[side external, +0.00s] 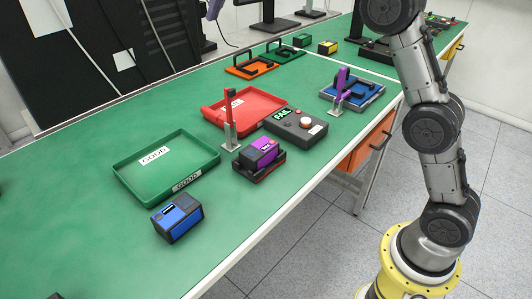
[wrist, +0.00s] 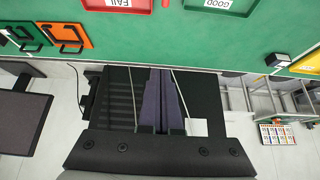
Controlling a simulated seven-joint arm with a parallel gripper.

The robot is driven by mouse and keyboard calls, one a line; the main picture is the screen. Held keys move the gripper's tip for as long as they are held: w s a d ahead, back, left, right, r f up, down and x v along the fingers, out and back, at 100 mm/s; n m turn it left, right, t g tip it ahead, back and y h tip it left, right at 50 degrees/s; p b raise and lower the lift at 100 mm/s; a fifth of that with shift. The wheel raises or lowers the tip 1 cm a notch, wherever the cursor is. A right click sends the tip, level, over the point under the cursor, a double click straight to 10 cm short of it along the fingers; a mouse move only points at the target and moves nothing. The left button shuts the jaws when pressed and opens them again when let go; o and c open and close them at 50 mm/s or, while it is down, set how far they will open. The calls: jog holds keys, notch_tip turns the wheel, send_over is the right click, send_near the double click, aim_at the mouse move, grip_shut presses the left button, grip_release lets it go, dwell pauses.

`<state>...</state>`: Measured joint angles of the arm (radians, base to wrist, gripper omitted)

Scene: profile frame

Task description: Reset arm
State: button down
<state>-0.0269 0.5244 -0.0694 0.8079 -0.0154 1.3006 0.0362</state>
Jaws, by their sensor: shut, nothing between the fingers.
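My arm (side external: 433,135) stands upright at the right of the side view, beside the table, and its upper end leaves the top of the picture. In the wrist view my gripper (wrist: 162,75) is shut and empty.
The green table (side external: 75,190) holds a green GOOD tray (side external: 125,190), red tray (side external: 215,115), blue box (side external: 178,218), purple box (side external: 258,153) on a black base, FAIL button box (side external: 295,127) and blue tray (side external: 365,98). An orange drawer (side external: 365,148) hangs below.

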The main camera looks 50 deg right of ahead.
jog(key=s+r, duration=0.5)
jog(key=s, duration=0.6)
jog(key=s+d+f, duration=0.1)
jog(key=s+f, duration=0.1)
jog(key=s, duration=1.3)
jog(key=s+f+g, duration=0.1)
jog(key=s+f, duration=1.5)
jog(key=f, duration=0.4)
jog(key=shift+s+d+f, duration=0.15)
jog(key=shift+s, duration=0.05)
